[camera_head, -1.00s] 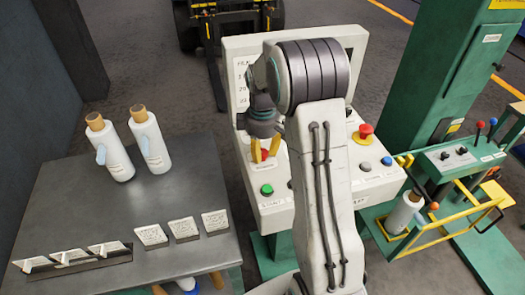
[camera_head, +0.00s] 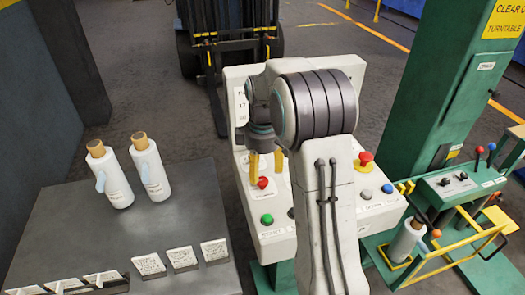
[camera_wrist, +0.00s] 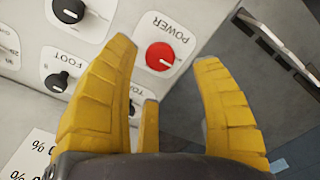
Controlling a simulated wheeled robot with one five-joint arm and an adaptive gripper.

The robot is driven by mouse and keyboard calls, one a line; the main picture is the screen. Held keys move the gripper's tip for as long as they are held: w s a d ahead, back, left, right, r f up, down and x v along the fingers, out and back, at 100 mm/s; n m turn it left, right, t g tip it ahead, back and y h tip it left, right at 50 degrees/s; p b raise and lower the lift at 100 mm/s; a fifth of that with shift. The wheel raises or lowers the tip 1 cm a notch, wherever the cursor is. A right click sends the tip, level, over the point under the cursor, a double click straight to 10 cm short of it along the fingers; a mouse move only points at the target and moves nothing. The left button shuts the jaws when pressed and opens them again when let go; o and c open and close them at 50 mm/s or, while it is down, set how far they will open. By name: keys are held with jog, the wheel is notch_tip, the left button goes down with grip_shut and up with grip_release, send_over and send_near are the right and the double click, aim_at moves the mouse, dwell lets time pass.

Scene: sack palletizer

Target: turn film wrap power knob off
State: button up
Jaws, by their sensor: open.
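The red power knob (camera_wrist: 160,56) sits on a white plate marked POWER, upside down in the wrist view, with a short pale line on its face. In the head view, the red knob (camera_head: 263,183) shows on the pale control panel (camera_head: 277,243), just below my yellow fingertips. My gripper (camera_head: 267,172) is open and points down at the panel. In the wrist view, the knob appears between the spread fingertips of my gripper (camera_wrist: 164,52), with no clear contact. I cannot tell the exact gap.
Black knobs, including the FOOT knob (camera_wrist: 57,82), are beside the power knob. The panel also has a green button (camera_head: 267,219) and a red emergency button (camera_head: 365,159). A grey table (camera_head: 130,235) with white rolls stands left; a green control box (camera_head: 460,184) stands right.

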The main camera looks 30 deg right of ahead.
aim_at(263, 180)
notch_tip(263, 180, up, 7)
jog(key=shift+r, duration=0.15)
dwell(0.9)
